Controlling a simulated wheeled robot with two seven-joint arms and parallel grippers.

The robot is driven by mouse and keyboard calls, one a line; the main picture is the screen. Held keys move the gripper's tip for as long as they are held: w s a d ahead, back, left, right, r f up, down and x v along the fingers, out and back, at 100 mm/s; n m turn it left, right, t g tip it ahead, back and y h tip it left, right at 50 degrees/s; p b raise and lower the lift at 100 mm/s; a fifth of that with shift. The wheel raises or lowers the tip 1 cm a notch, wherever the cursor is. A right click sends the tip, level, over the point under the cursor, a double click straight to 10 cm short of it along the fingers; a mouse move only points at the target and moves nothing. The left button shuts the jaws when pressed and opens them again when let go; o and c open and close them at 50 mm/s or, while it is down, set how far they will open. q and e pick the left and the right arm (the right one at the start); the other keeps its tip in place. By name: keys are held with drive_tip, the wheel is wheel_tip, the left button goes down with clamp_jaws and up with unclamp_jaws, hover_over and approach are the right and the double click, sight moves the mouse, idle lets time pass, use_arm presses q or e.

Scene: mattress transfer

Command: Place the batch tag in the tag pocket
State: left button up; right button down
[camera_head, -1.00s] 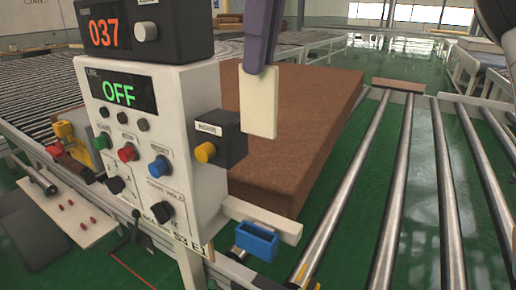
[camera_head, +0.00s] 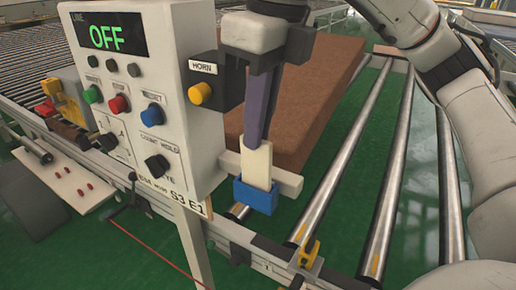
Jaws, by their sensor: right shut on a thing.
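The batch tag (camera_head: 257,165) is a flat cream-white plate, held roughly upright. My right gripper (camera_head: 259,138) comes down from above, its purple fingers shut on the tag's upper part. The tag pocket (camera_head: 256,197) is a small blue open-topped holder on a pale bar beside the control box. The tag's lower end is at the pocket's mouth and seems to be inside it; how deep it goes is hidden by the pocket's front wall. My left gripper is not in view.
The control box (camera_head: 175,120) stands close left of my gripper, with the black horn box (camera_head: 214,80) and its yellow button sticking out beside the fingers. A brown mattress (camera_head: 320,85) lies behind. Bare rollers (camera_head: 390,185) run to the right.

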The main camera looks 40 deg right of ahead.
sight(258, 187)
wheel_tip(258, 187, down, 3)
drive_tip(key=shift+f, duration=0.2)
drive_tip(key=shift+f+b, duration=0.15)
drive_tip(key=shift+b, duration=0.2)
drive_tip(key=c, duration=1.9)
unclamp_jaws()
drive_tip(key=shift+r+p, duration=0.3)
drive_tip(key=shift+r, duration=0.05)
wheel_tip(258, 187, up, 12)
drive_tip(key=s+p, duration=0.1)
drive_tip(key=p, duration=0.2)
drive_tip(key=shift+s+d+f, duration=0.2)
drive_tip(key=shift+s+d, duration=0.1)
drive_tip(key=shift+d, duration=0.05)
